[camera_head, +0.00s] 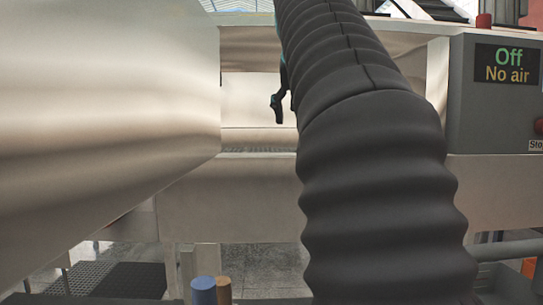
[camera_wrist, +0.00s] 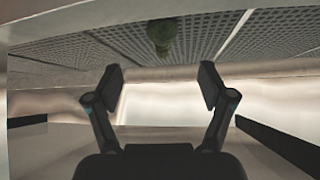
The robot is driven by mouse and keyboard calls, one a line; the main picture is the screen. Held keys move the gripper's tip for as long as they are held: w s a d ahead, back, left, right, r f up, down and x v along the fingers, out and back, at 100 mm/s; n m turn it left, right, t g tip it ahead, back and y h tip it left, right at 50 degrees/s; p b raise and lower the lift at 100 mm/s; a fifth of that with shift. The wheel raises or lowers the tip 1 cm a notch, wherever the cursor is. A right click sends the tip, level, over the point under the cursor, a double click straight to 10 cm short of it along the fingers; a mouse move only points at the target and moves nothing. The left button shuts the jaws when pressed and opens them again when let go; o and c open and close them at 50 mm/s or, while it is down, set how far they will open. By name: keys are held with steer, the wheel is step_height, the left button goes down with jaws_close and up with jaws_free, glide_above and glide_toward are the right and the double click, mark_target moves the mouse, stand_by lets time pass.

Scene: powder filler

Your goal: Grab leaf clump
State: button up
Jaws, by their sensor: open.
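The leaf clump, a small dark green lump (camera_wrist: 161,34), lies on a perforated grey surface (camera_wrist: 85,50) at the upper middle of the wrist view. My gripper (camera_wrist: 160,82) is open and empty, its two dark fingers spread wide. In the picture the clump shows above and between the fingertips, apart from them. In the head view one dark finger of my gripper (camera_head: 279,107) shows inside the opening of the machine. The clump is not visible in the head view, where my ribbed dark arm covers much of the middle.
A large smooth metal body (camera_head: 105,110) fills the left of the head view. A grey control box (camera_head: 495,110) at right reads "Off" and "No air". A pale metal edge crosses the top of the wrist view. Blue (camera_head: 203,290) and brown (camera_head: 223,290) cylinders stand low at the front.

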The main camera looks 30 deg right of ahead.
steer(key=b+x, duration=0.1)
steer(key=x, duration=1.1)
steer(key=shift+w+f+b, duration=0.25)
steer(key=shift+f+b, duration=0.05)
steer(key=c, duration=1.3)
steer(key=shift+o, duration=0.2)
